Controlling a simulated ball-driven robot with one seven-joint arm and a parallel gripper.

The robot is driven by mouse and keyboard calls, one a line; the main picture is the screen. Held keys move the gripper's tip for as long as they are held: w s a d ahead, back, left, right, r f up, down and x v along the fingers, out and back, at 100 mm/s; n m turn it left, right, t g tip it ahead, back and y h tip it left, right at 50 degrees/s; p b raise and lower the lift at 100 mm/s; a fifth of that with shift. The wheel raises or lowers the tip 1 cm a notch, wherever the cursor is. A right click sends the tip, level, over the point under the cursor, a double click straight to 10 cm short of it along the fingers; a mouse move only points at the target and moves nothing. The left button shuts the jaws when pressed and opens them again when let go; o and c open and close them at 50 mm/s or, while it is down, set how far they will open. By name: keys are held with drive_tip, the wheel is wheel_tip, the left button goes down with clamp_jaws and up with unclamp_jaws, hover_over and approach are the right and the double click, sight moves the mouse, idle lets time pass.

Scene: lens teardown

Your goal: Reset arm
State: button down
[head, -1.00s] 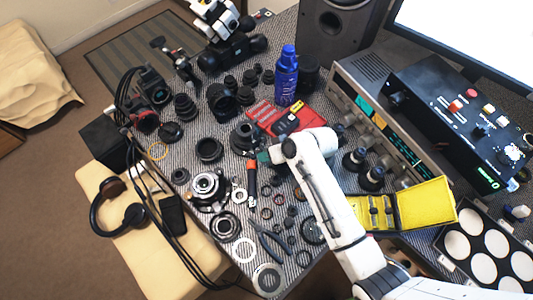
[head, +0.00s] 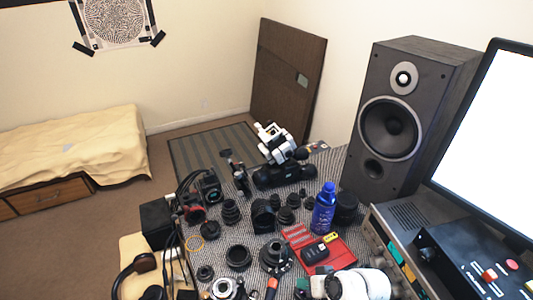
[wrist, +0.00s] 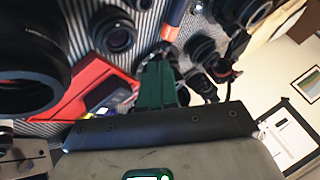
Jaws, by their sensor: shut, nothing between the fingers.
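My gripper (wrist: 158,80) shows in the wrist view as green fingers close together, shut and empty. It points over the cluttered table, near the red case and a screwdriver with a blue and orange handle (wrist: 176,15). In the head view my white arm (head: 365,284) shows only at the bottom edge, right of centre, beside the red case (head: 318,250). The fingertips cannot be made out there.
Lens parts crowd the striped table. A blue bottle (head: 323,209), a black speaker (head: 400,115), a grey instrument (head: 392,240), a black control box (head: 475,270) and a monitor (head: 500,130) stand around the arm. Open floor (head: 90,215) lies left of the table.

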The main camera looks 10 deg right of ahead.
drive_tip(key=s+d+f+b, duration=0.1)
drive_tip(key=s, duration=0.2)
drive_tip(key=s+d+g+h+b, duration=0.1)
drive_tip(key=s+d, duration=0.1)
drive_tip(key=s, duration=0.2)
drive_tip(key=s+d+f+g+h+b, duration=0.1)
drive_tip(key=s, duration=0.3)
drive_tip(key=shift+s+d+f, duration=0.15)
drive_tip(key=shift+s+f, duration=0.1)
drive_tip(key=shift+f, duration=0.05)
drive_tip(key=s+d+r+g+h+b, duration=0.1)
drive_tip(key=s+d+h, duration=0.1)
drive_tip(key=s, duration=0.6)
drive_tip(key=s+d+r+m+g+h+b, duration=0.1)
drive_tip(key=s+d+r, duration=0.1)
drive_tip(key=s+d, duration=0.3)
drive_tip(key=s, duration=0.3)
drive_tip(key=shift+d+r+g+h, duration=0.2)
drive_tip(key=shift+r+g+h, duration=0.1)
drive_tip(key=shift+h, duration=0.1)
